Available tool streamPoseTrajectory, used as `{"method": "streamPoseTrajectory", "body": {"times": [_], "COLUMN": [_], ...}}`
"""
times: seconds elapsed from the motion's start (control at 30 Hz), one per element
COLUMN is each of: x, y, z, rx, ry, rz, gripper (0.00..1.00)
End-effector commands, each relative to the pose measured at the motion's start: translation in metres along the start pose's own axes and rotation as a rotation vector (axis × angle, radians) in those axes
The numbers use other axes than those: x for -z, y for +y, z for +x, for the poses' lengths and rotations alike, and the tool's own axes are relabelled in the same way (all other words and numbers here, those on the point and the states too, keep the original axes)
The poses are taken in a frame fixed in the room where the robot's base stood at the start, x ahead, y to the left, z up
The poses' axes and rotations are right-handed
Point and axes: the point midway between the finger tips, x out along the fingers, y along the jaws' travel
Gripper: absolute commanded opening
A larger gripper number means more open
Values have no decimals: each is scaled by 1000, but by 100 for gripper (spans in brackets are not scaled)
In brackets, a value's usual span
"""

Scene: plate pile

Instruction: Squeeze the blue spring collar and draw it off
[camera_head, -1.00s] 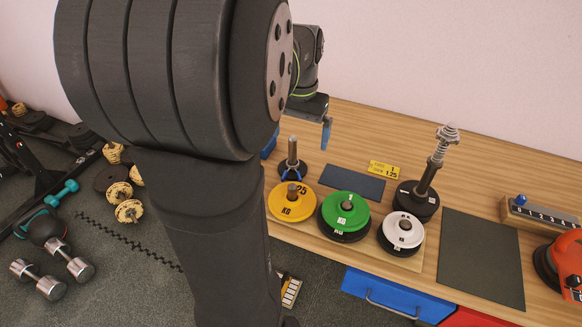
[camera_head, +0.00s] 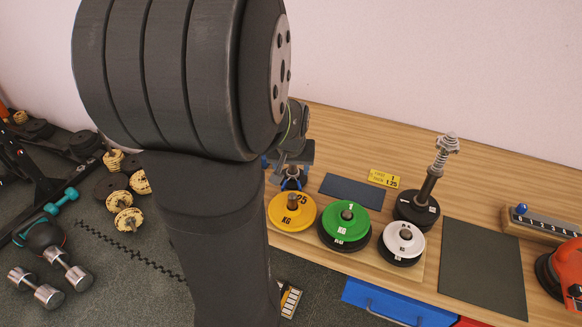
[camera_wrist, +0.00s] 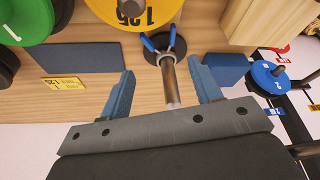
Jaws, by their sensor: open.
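The blue spring collar (camera_head: 292,182) sits low on a short metal post with a dark round base. In the wrist view, the collar (camera_wrist: 164,46) shows two blue handles spread to either side of the post (camera_wrist: 170,82). My gripper (camera_wrist: 163,66) is open, with one blue finger on each side of the post. Its fingertips are apart from the collar, which lies farther along the post toward the base. In the head view, my gripper (camera_head: 285,163) is at the post, partly hidden behind my arm.
A yellow plate (camera_head: 283,222), a green plate (camera_head: 361,219) and a white plate (camera_head: 392,236) stand close by at the table's front. A tall post with a spring (camera_head: 441,161) stands to the right. Dark mats (camera_head: 352,187) lie flat. A blue block (camera_wrist: 222,72) is near one finger.

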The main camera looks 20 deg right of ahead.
Motion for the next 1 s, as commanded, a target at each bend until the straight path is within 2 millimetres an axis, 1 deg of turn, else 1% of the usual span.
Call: {"method": "streamPoseTrajectory", "body": {"times": [0.27, 1.0], "x": [-1, 0], "y": [-1, -1], "z": [12, 71], "rx": [-1, 0], "ry": [14, 11], "rz": [-15, -14], "gripper": [58, 58]}}
